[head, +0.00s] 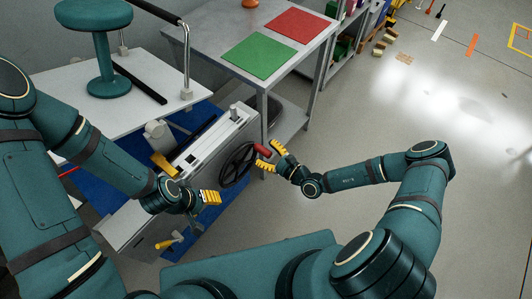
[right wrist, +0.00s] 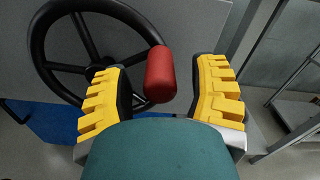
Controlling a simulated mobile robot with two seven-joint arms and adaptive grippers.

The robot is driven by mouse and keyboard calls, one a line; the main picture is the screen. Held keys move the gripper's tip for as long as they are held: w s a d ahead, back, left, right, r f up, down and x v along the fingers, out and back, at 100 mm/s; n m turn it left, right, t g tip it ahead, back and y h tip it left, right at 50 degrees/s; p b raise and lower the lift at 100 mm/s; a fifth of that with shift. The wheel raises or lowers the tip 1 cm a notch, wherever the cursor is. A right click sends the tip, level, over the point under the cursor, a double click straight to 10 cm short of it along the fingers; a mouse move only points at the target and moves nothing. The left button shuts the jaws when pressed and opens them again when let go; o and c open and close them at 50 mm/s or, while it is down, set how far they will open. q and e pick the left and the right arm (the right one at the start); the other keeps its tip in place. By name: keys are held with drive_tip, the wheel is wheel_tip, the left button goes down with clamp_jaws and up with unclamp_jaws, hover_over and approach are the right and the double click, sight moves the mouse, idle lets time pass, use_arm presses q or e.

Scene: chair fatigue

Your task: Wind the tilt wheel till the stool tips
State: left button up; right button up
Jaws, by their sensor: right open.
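The teal stool (head: 110,55) stands upright on a white platform (head: 60,98) at the upper left. The black tilt wheel (head: 237,166) is on the end of the grey machine; its rim and spokes show in the right wrist view (right wrist: 68,69). Its red crank handle (head: 262,150) points toward my right gripper (head: 268,157). In the right wrist view, the open yellow fingers stand on either side of the red handle (right wrist: 160,75), with gaps showing. My left gripper (head: 210,197) is over the machine's near side, apart from the wheel; its finger opening is unclear.
A grey table (head: 218,31) with a green mat (head: 260,56) and a red mat (head: 297,25) stands behind the wheel. A bent metal rail (head: 186,55) rises beside the platform. Blue flooring (head: 205,222) lies around the machine. Open grey floor (head: 420,110) is at the right.

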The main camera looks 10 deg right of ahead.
drive_tip(key=shift+o, duration=0.3)
drive_tip(key=shift+w+a, duration=0.1)
drive_tip(key=shift+w, duration=0.05)
clamp_jaws()
drive_tip(key=shift+w+d+f+m, duration=0.1)
drive_tip(key=shift+d+f+m, duration=0.05)
drive_tip(key=shift+f+m, duration=0.4)
drive_tip(key=shift+w+d+f+m, duration=0.15)
drive_tip(key=shift+f+m, duration=0.2)
drive_tip(key=shift+m, duration=0.4)
